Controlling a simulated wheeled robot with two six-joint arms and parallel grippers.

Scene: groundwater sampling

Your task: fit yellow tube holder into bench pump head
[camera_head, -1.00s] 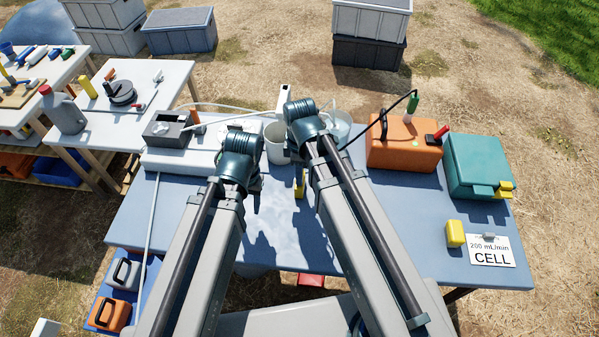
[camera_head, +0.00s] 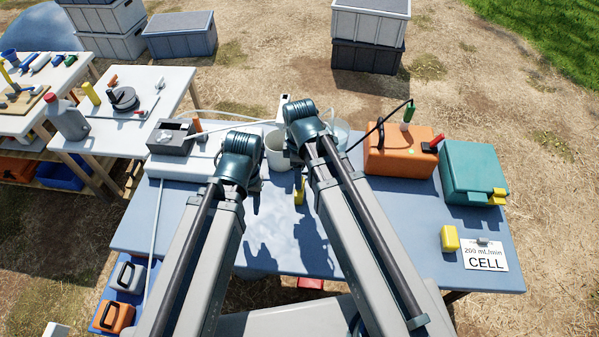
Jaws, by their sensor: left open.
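A small yellow piece (camera_head: 299,191) stands on the blue bench (camera_head: 290,235) between my two arms; I cannot tell whether it is the tube holder. A yellow block (camera_head: 450,239) lies at the bench's right, beside the CELL card. The white bench pump (camera_head: 178,168) is at the back left, with a dark grey box-like head (camera_head: 171,138) on top. My left gripper (camera_head: 256,184) is open, right of the pump and mostly hidden behind its own wrist. My right gripper is hidden behind its arm, near the white bucket and the small yellow piece.
A white bucket (camera_head: 276,146) stands behind the wrists. An orange case (camera_head: 401,155) and a teal case (camera_head: 473,170) stand at the back right. The CELL card (camera_head: 484,256) lies at the right. The front middle is clear.

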